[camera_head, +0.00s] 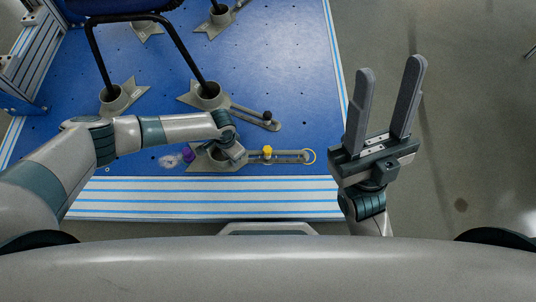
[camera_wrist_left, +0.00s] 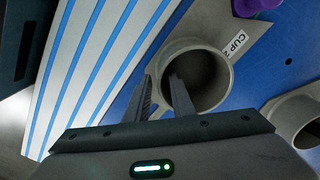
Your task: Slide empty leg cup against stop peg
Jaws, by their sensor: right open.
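The empty leg cup (camera_head: 217,155) is a grey round cup on a forked base, at the front of the blue plate. In the left wrist view the open cup (camera_wrist_left: 197,78) has a "CUP 2" label. A purple peg (camera_head: 187,154) stands close left of it and shows at the top of the wrist view (camera_wrist_left: 250,6). My left gripper (camera_wrist_left: 162,80) has one finger inside the cup and one outside its wall; whether they press on it is unclear. My right gripper (camera_head: 390,75) is open and empty, right of the plate.
Black chair legs (camera_head: 180,45) stand in other cups (camera_head: 207,95) behind. A black knob (camera_head: 267,115) tops another arm. Blue-white stripes (camera_head: 200,197) edge the front.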

